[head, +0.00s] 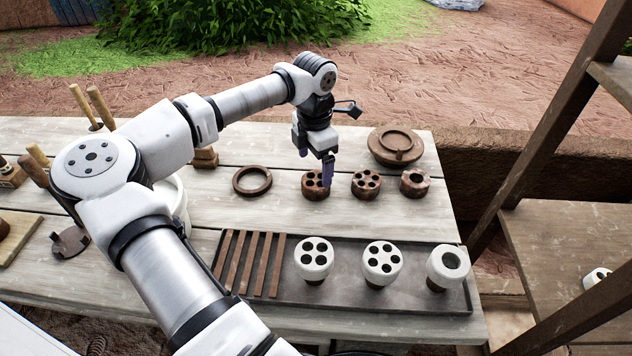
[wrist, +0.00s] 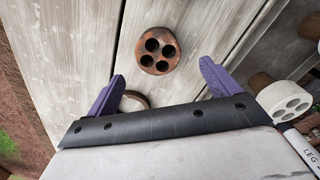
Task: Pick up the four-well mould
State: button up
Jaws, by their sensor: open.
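A round brown four-well mould (head: 314,193) stands on the plank table, at the left of a row of three brown pieces. In the wrist view the four-well mould (wrist: 158,65) lies ahead of the gap between my fingers, its four dark wells facing up. My gripper (head: 327,170) has purple fingers and appears in front of the mould in the head view, hiding part of its right side. In the wrist view my gripper (wrist: 161,72) is open, with nothing between its fingers. I cannot tell its exact height above the mould.
Right of the mould stand a several-well brown piece (head: 366,191) and a single-well one (head: 414,190). A brown ring (head: 238,187) lies left. A grey tray (head: 345,305) in front holds white-topped pieces and wooden strips.

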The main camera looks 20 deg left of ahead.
aim_at(316, 179)
jog(key=shift+w+f+p, duration=0.15)
jog(key=shift+f+p, duration=0.4)
jog(key=shift+f, duration=0.9)
jog(key=shift+w+f+p, duration=0.1)
jog(key=shift+f+p, duration=0.45)
jog(key=shift+f, duration=0.9)
jog(key=c, duration=1.1)
jog(key=shift+c, duration=0.6)
jog(key=shift+r, duration=0.2)
